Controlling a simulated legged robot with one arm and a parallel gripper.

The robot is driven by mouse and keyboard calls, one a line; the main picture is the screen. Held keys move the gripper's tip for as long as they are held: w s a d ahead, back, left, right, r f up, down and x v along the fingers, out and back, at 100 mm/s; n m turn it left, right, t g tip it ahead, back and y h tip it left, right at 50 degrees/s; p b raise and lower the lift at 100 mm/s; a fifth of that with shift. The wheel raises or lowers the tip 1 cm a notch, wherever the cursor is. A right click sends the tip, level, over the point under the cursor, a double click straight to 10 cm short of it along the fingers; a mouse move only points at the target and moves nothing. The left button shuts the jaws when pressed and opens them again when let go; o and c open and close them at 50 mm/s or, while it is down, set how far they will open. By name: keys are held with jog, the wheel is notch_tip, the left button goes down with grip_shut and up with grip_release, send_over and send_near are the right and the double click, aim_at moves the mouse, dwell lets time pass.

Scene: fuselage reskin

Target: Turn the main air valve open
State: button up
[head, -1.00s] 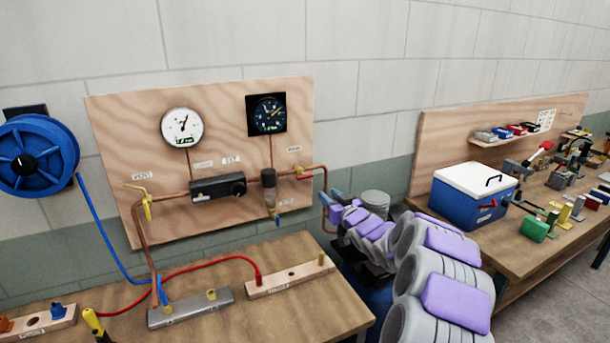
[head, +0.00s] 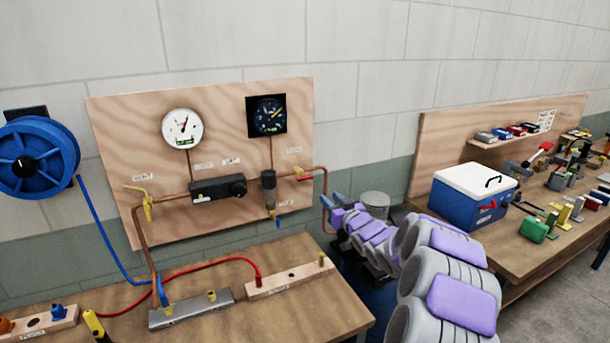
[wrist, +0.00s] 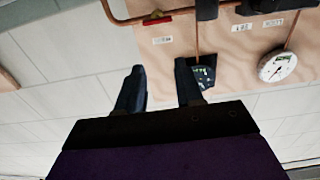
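A valve with a red lever (head: 304,177) sits on the copper pipe at the right of the plywood panel. A small label near it is too blurred to read. The lever looks roughly in line with the pipe. The wrist view, which looks upside down, shows the red lever (wrist: 157,20) at the top. My gripper (head: 334,200) is just right of and below the valve, beside the pipe's downward bend. In the wrist view my gripper (wrist: 160,88) has its two dark fingers apart with nothing between them. The lever is clear of the fingers.
The plywood panel (head: 120,115) also carries a white gauge (head: 183,128), a black gauge (head: 268,115), a regulator (head: 218,188) and a yellow valve handle (head: 148,205). A blue hose reel (head: 38,158) hangs at left. A blue cooler (head: 465,203) stands on the right bench.

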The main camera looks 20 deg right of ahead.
jog(key=s+p, duration=0.1)
jog(key=s, duration=1.6)
jog(key=shift+d+p, duration=0.35)
jog(key=s+a+f+g+h, duration=0.3)
jog(key=s+a+f+g, duration=0.1)
jog(key=s+a+g, duration=0.9)
jog(key=s+a, duration=0.3)
jog(key=s, duration=0.3)
jog(key=s+a+g+y, duration=0.1)
jog(key=s+a+g, duration=0.2)
jog(key=s+a, duration=0.3)
jog(key=s+a+r+g+y, duration=0.1)
jog(key=s+a+g, duration=0.2)
jog(key=s, duration=0.9)
jog(key=a, duration=0.2)
jog(key=shift+s+a+g, duration=0.3)
jog(key=shift+a+g, duration=0.1)
jog(key=shift+r, duration=0.1)
